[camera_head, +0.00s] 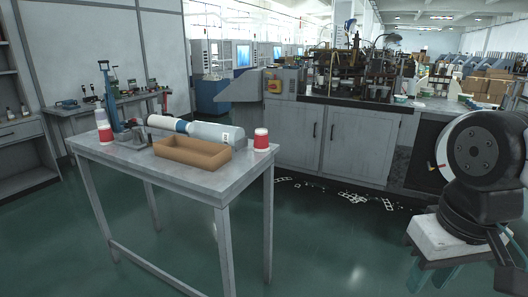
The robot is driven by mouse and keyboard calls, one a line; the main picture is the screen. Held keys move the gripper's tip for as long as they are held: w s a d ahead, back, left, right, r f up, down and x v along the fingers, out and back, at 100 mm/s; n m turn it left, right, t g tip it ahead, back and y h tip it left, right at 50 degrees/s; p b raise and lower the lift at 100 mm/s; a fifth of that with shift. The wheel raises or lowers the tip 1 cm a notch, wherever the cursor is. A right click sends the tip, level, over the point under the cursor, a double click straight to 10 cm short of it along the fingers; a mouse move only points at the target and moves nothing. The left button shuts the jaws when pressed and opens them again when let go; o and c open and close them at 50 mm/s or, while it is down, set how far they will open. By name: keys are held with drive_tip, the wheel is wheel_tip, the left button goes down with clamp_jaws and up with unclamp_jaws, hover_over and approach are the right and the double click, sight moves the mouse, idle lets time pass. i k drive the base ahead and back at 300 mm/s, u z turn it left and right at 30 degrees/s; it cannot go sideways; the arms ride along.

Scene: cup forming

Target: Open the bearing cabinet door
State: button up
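A grey cabinet (345,150) stands at the back centre and bears a machine on its dark top. Its left door (297,135) and right door (358,147) both look shut, flush with the front. Each has a dark upright handle near the middle seam: the left handle (315,130) and the right handle (332,132). I cannot tell from this view which door the task names. A dark, rounded part of my arm shows at the right edge and hides the cabinet row's right end. My gripper is not in view.
A grey table (190,178) stands at front left, bearing a cardboard tray (193,152), bottles and a red-and-white container (261,139). It stands in front of the cabinet's left side. Green floor (345,240) is open in the centre, with white scraps (355,197) near the cabinet.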

sight(361, 144)
drive_tip(key=z, duration=0.2)
drive_tip(key=i, duration=2.15)
drive_tip(key=z, duration=0.4)
drive_tip(key=i, duration=1.95)
drive_tip(key=z, duration=0.4)
drive_tip(key=i, duration=0.95)
